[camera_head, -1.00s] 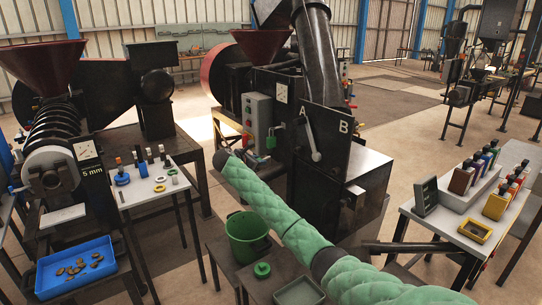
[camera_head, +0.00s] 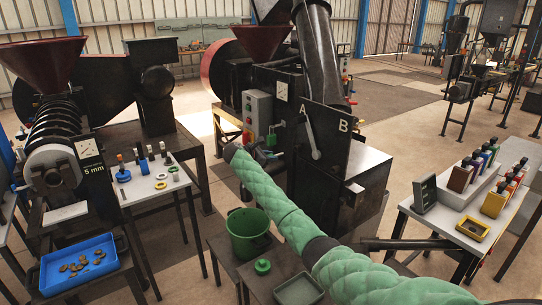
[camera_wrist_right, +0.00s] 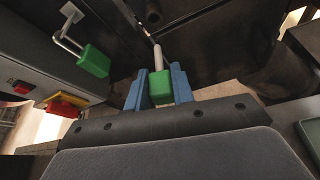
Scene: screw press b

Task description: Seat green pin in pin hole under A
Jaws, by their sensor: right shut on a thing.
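The green pin (camera_wrist_right: 160,90) is in the right wrist view, its green block held between the two blue fingers of my right gripper (camera_wrist_right: 158,86). Its pale grey shank points up and away toward a dark machine underside. I cannot make out the pin hole under A. My left gripper is not in view.
A green padlock (camera_wrist_right: 94,61) hangs from a metal shackle beside the gripper. A red-and-yellow switch (camera_wrist_right: 62,104) is on the grey box at left. A green bucket (camera_head: 248,233) stands below the arm. Tables with small parts stand at left and right.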

